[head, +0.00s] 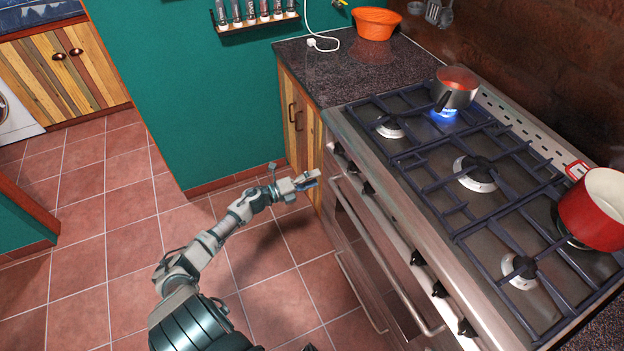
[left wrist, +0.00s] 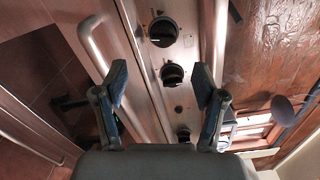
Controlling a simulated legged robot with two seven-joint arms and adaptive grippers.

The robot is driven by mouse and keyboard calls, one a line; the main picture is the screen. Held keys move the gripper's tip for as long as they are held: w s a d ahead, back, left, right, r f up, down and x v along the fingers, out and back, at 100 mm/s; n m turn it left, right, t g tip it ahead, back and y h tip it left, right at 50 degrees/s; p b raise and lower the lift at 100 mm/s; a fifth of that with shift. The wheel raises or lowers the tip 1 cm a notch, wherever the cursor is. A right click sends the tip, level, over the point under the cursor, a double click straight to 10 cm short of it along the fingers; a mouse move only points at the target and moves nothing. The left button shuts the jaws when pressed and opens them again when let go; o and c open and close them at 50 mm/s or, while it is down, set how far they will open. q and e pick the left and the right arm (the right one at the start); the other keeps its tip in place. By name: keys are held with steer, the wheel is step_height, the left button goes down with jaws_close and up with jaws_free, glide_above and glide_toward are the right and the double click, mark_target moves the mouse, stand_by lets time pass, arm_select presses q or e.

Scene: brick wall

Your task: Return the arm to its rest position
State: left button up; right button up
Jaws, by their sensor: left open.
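My left arm reaches up from the bottom of the head view. My left gripper (head: 308,181) is in front of the stove's left end, beside the control panel. In the left wrist view my left gripper (left wrist: 160,82) has its two fingers wide apart, with nothing between them. Black stove knobs (left wrist: 172,74) show beyond the fingers, apart from them as far as I can tell. My right gripper does not show.
The stove (head: 385,245) fills the right side. A dark pot (head: 455,93) sits over a blue flame. A red pot (head: 597,212) stands at the right edge. An orange bowl (head: 376,25) is on the counter (head: 360,72). The tiled floor (head: 100,240) at left is clear.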

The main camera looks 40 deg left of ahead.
arm_select(q)
steer(key=shift+s, duration=0.25)
stand_by(0.3)
